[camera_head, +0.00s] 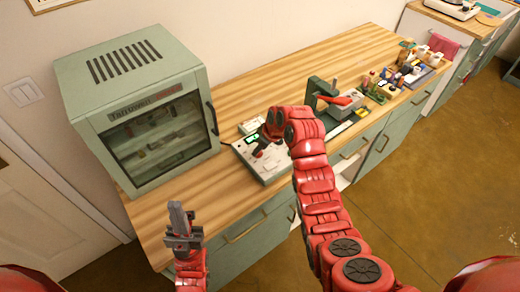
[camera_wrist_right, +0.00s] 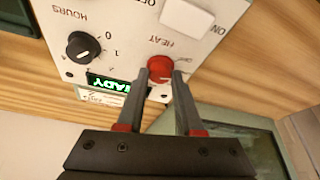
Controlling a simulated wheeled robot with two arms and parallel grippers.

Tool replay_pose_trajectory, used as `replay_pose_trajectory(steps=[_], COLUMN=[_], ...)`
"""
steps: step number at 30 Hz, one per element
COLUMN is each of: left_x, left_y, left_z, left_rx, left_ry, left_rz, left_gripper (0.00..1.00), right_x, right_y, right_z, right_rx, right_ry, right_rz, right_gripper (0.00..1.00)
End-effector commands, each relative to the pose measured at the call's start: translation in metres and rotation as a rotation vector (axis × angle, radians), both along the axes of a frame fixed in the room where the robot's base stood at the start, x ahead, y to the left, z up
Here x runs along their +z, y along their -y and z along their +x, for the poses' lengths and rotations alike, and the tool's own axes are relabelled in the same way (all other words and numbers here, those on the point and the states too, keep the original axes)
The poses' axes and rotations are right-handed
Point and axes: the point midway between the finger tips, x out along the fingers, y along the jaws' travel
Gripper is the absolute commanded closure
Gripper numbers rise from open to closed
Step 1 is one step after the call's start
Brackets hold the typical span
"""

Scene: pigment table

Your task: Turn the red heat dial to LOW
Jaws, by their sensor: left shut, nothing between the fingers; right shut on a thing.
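The red heat dial (camera_wrist_right: 160,68) sits on a white control panel (camera_wrist_right: 121,28) in the right wrist view, with the word HEAT printed beside it. My right gripper (camera_wrist_right: 165,76) is shut on the dial, one finger on each side. The dial's setting and small labels are too blurred to read. In the head view the panel (camera_head: 275,174) lies on the wooden bench, partly hidden by my right arm. My left gripper (camera_head: 180,207) is shut and empty, upright near the bench's front edge.
A black HOURS knob (camera_wrist_right: 80,47), a lit green display (camera_wrist_right: 118,86) and a white switch (camera_wrist_right: 187,17) sit close to the dial. A green glass-fronted cabinet (camera_head: 140,110) stands left of the panel. A tool stand (camera_head: 318,91) and several small items are to the right.

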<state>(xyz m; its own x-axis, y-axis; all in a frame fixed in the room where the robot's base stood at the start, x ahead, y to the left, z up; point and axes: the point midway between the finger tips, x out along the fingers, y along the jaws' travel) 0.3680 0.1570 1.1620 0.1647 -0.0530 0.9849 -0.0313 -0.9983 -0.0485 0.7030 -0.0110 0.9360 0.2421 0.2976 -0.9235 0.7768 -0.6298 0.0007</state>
Motion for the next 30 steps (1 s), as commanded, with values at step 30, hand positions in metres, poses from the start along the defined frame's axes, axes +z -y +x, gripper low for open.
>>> replay_pose_trajectory(steps=[30], left_x=[-0.018], left_y=[0.000], left_z=[0.000], left_rx=[0.000], left_ry=[0.000], left_rz=[0.000], left_gripper=[1.00], right_x=[0.000], right_y=[-0.002], right_z=[-0.002], right_rx=[-0.262], right_ry=[-0.001], right_rz=[0.000], right_gripper=[1.00])
